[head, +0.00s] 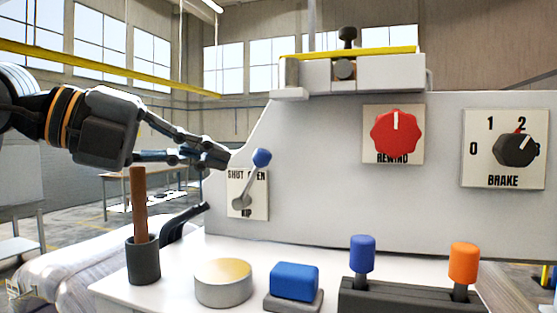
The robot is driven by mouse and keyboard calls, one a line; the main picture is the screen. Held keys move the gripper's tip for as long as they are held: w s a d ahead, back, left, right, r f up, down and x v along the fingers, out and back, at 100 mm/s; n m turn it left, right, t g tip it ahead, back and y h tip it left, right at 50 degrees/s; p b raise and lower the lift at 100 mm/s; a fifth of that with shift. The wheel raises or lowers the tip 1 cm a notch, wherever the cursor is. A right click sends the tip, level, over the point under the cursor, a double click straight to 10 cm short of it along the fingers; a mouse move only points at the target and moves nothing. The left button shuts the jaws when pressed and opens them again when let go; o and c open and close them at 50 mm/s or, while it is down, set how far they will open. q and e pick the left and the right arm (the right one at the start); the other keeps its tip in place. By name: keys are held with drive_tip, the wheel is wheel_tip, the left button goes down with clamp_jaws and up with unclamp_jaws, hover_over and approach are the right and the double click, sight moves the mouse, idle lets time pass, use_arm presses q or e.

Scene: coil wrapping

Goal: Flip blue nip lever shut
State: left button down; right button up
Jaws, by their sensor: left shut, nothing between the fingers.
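The nip lever (252,182) is a grey lever with a blue knob (262,158). It stands on a white plate marked SHUT, OPEN and NIP (262,208), fixed to the grey panel. The lever leans up and to the right, to the OPEN side. My left gripper (222,157) comes in from the left with its fingers shut and empty. Its tips are just left of the blue knob, near the SHUT label, with a small gap showing in the picture. I cannot tell the depth between them. My right gripper is not in view.
A red REWIND knob (396,132) and a black BRAKE dial (516,149) are on the panel. Below stand a brown-handled tool in a dark cup (143,260), a round tin (223,284), a blue block (294,281) and blue (362,254) and orange (463,263) levers.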

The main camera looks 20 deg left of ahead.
sight(252, 180)
use_arm(q)
drive_tip(key=p+x, duration=0.4)
drive_tip(key=x, duration=0.6)
drive_tip(key=w+a+p, duration=0.1)
drive_tip(key=w+a+r+p, duration=0.1)
drive_tip(key=a, duration=0.1)
drive_tip(key=shift+a+r, duration=0.15)
drive_tip(key=shift+r, duration=0.05)
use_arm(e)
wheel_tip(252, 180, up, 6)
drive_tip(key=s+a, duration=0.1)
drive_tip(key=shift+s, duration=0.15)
use_arm(q)
drive_tip(key=shift+s+a+b, duration=0.1)
drive_tip(key=shift+a+b, duration=0.15)
drive_tip(key=shift+b, duration=0.05)
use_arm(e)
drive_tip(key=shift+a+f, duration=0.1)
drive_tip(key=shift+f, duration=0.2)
